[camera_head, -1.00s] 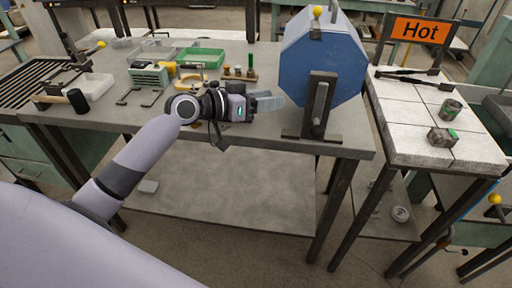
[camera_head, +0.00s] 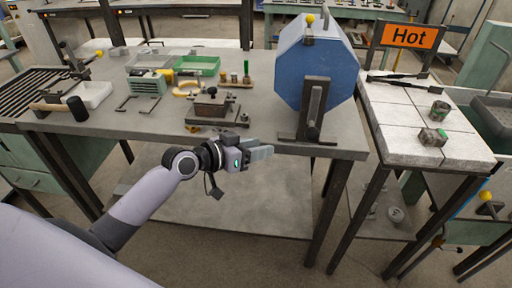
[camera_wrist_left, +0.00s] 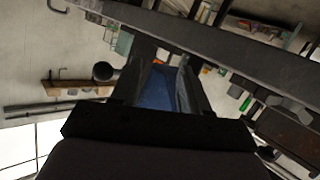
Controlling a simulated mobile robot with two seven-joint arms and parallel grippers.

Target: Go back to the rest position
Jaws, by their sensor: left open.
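My left gripper (camera_head: 259,153) is at the front edge of the grey workbench, lower than the bench top in the head view. It is open and empty. In the left wrist view its two fingers (camera_wrist_left: 158,85) are apart, with a blue surface showing between them. My right gripper is not in view.
The blue drum (camera_head: 318,70) stands on its dark bracket at the bench's right end. A dark metal mould (camera_head: 212,106), a green tray (camera_head: 197,66) and a hammer (camera_head: 60,105) are on the bench. A white-tiled table (camera_head: 405,140) with a Hot sign (camera_head: 409,34) stands right.

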